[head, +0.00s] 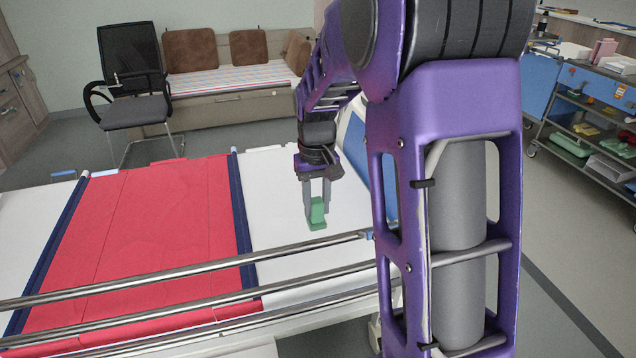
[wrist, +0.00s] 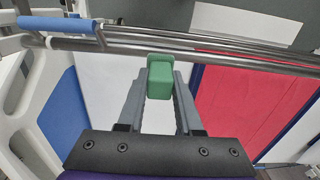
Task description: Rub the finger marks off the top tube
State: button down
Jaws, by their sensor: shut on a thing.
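My gripper (head: 317,200) points down over the white part of the bed and is shut on a green block (head: 318,214). In the wrist view the block (wrist: 160,77) sits between the two grey fingertips. The top tube (head: 180,270) is the uppermost metal rail along the near side of the bed. In the head view the block is on the bed side of this tube, with a small gap in the picture. In the wrist view the block overlaps the rails; I cannot tell whether it touches. No finger marks can be made out at this size.
Lower rails (head: 160,323) run below the top tube. A red cover (head: 150,225) with dark blue edges lies across the bed. A blue and white bed panel (head: 355,155) stands beside my gripper. A chair (head: 135,100), a sofa (head: 228,82) and a trolley (head: 590,105) are farther off.

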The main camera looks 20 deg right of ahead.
jog(key=shift+r+p, duration=1.15)
jog(key=shift+r, duration=0.6)
jog(key=shift+f, duration=0.1)
